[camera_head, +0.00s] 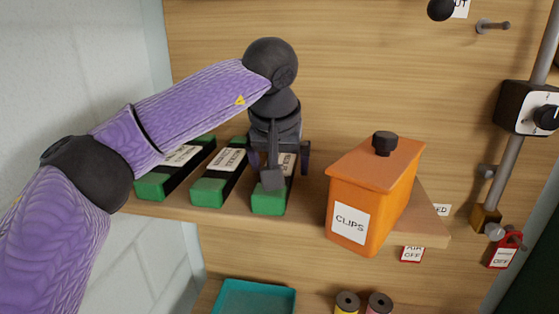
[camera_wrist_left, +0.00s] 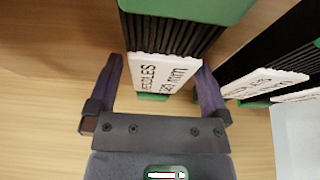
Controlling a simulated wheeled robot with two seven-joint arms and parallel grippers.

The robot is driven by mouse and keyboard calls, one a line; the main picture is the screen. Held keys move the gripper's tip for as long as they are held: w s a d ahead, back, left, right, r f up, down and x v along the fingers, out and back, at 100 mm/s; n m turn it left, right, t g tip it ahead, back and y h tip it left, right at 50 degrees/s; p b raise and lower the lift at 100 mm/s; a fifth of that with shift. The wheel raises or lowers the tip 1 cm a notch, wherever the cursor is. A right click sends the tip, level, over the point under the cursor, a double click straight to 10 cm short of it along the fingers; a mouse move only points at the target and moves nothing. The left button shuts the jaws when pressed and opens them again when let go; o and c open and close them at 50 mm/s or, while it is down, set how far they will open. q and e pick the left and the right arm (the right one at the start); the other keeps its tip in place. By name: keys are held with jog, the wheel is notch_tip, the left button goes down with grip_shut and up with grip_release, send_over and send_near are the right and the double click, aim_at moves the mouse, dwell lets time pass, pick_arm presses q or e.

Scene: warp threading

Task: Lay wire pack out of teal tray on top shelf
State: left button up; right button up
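In the head view, several green-and-black packs with white labels lie in a row on the wooden shelf (camera_head: 306,222): a left pack (camera_head: 150,188), a middle pack (camera_head: 207,192) and a right pack (camera_head: 268,202). My left gripper (camera_head: 279,165) is over the right pack, its fingers on either side. In the left wrist view, that pack's label (camera_wrist_left: 163,76) seems to read NEEDLES. It lies between the spread fingers of the left gripper (camera_wrist_left: 158,78), with slight gaps. The teal tray (camera_head: 254,287) is below, cut off by the frame, and its visible part looks empty. No label readably says wire.
An orange CLIPS box (camera_head: 365,205) with a black knob stands right of the packs on the shelf. Spools (camera_head: 347,302) are below. A metal post (camera_head: 514,140) with a control box (camera_head: 528,113) and a red padlock (camera_head: 506,248) are at the right. A pale wall closes the left.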

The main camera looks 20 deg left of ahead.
pick_arm(q)
jog(key=v, duration=1.2)
jog(key=shift+s+d, duration=0.1)
